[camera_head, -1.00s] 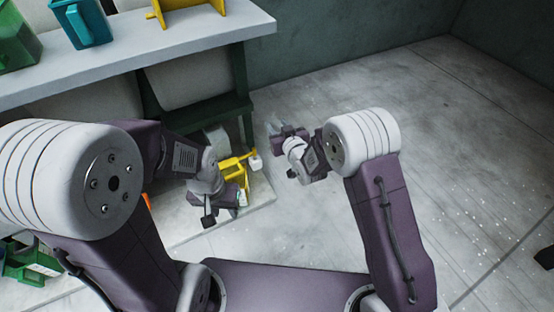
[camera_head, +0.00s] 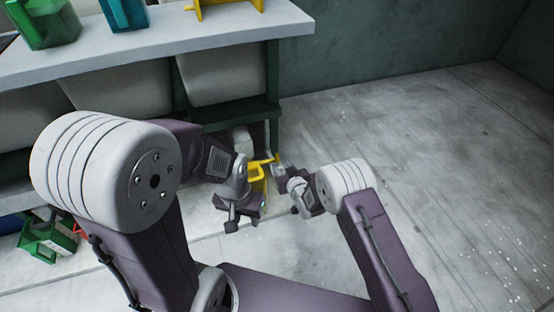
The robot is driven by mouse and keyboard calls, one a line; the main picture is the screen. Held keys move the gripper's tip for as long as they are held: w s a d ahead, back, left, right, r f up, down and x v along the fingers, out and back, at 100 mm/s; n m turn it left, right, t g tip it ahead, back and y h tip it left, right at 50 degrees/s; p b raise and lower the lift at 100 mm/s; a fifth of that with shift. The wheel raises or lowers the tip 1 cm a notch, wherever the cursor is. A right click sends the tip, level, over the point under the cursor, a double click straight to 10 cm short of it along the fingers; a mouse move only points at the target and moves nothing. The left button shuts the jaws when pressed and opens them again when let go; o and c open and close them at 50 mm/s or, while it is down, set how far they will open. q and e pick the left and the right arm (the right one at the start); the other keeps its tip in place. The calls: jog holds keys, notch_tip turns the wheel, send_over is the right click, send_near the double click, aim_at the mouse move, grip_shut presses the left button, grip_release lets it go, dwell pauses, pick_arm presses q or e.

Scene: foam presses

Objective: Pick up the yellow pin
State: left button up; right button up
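A yellow object (camera_head: 258,180) stands low beside the shelf unit, with a bar at its top reaching right. It is largely hidden behind my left wrist, and I cannot tell whether it is the pin or what holds the pin.
A grey-topped shelf unit (camera_head: 160,47) holds a green container (camera_head: 45,22), a teal container (camera_head: 125,12) and a yellow stand (camera_head: 240,8). Grey bins fill its lower level. A green box (camera_head: 45,238) sits at lower left. The floor (camera_head: 430,140) to the right is clear.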

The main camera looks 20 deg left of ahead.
aim_at(277, 159)
jog(key=b+x, duration=0.5)
jog(key=shift+d+f, duration=0.1)
jog(key=shift+f, duration=0.1)
jog(key=shift+w+r, duration=0.15)
jog(key=shift+r, duration=0.05)
grip_shut()
